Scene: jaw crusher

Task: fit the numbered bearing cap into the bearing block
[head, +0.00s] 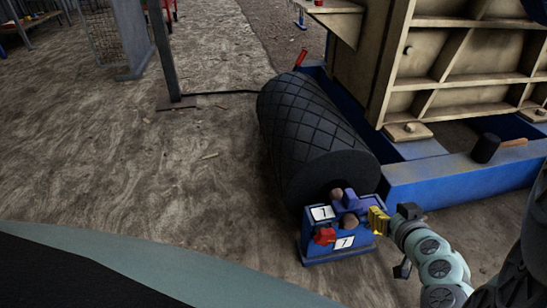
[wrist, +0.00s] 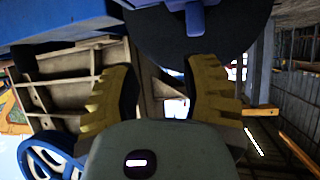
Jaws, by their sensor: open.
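The blue bearing block (head: 338,257) stands on the ground at the near end of a black roller, with a white plate marked 7 on its front. A blue-purple piece, apparently the bearing cap (head: 362,204), is at the block's top right, by the brown shaft end. I cannot tell whether it is seated. A blue-purple part with a tab (wrist: 194,20) shows at the top of the wrist view. My gripper (head: 378,220) has yellow fingers just right of this piece. In the wrist view my gripper (wrist: 163,75) is open, with nothing between its fingers.
The black ribbed roller (head: 315,130) lies behind the block. A second white plate marked 7 (head: 322,213) and a red part (head: 325,235) are on the block's left side. A blue frame (head: 450,178) with a black mallet (head: 486,148) is at right.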

